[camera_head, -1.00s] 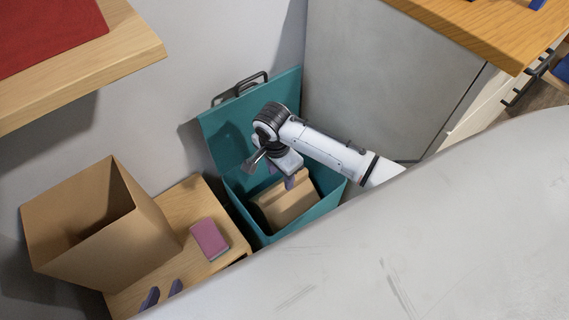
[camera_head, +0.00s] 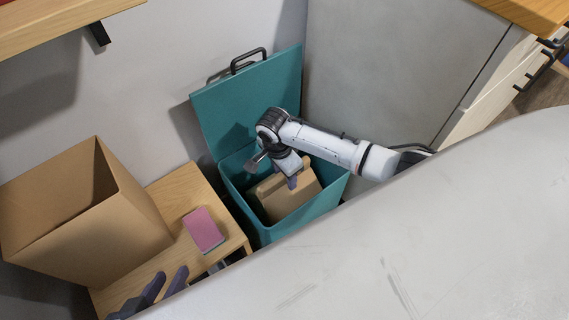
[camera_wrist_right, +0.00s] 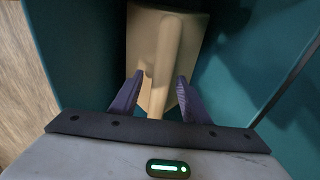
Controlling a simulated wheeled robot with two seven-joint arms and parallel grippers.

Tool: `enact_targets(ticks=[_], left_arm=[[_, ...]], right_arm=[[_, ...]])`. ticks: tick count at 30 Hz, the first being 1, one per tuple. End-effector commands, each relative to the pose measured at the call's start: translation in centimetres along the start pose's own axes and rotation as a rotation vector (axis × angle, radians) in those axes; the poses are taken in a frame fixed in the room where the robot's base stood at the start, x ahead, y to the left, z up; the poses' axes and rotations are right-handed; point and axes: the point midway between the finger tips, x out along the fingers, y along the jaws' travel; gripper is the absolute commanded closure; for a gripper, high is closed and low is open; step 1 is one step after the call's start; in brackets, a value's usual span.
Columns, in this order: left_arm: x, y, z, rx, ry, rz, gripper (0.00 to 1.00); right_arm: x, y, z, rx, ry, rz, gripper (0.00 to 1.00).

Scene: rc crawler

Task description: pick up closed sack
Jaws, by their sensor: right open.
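The closed sack (camera_head: 293,199) is tan with a folded ridge along its top. It stands inside the teal bin (camera_head: 335,196), whose lid is open. My right gripper (camera_head: 284,178) reaches down into the bin at the top of the sack. In the right wrist view the open fingers (camera_wrist_right: 155,95) straddle the line of the sack's ridge (camera_wrist_right: 166,50). I cannot tell whether they touch it. My left gripper (camera_head: 166,284) shows its two dark fingers apart at the bottom left, with nothing between them.
An open cardboard box (camera_head: 118,240) stands on a low wooden table (camera_head: 176,188) left of the bin. A pink and grey sponge-like block (camera_head: 204,230) lies on that table. A grey cabinet side (camera_head: 385,75) is close at the bin's right. The teal lid (camera_head: 232,104) leans toward the wall.

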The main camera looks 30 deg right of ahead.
Motion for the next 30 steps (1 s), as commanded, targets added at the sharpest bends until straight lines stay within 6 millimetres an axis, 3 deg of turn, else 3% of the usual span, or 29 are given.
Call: enact_targets(ticks=[5, 13, 30], left_arm=[[-0.05, 0.02, -0.01, 0.0, -0.001, 0.0, 0.69], [-0.04, -0.01, 0.04, 0.0, -0.001, -0.001, 0.69], [-0.01, -0.06, 0.09, -0.001, -0.001, -0.002, 0.69]], right_arm=[[-0.08, -0.02, -0.03, 0.0, 0.0, -0.001, 0.58], [-0.07, 0.0, -0.01, 0.0, -0.001, 0.0, 1.0], [0.1, 0.16, 0.02, 0.0, 0.0, 0.003, 1.0]])
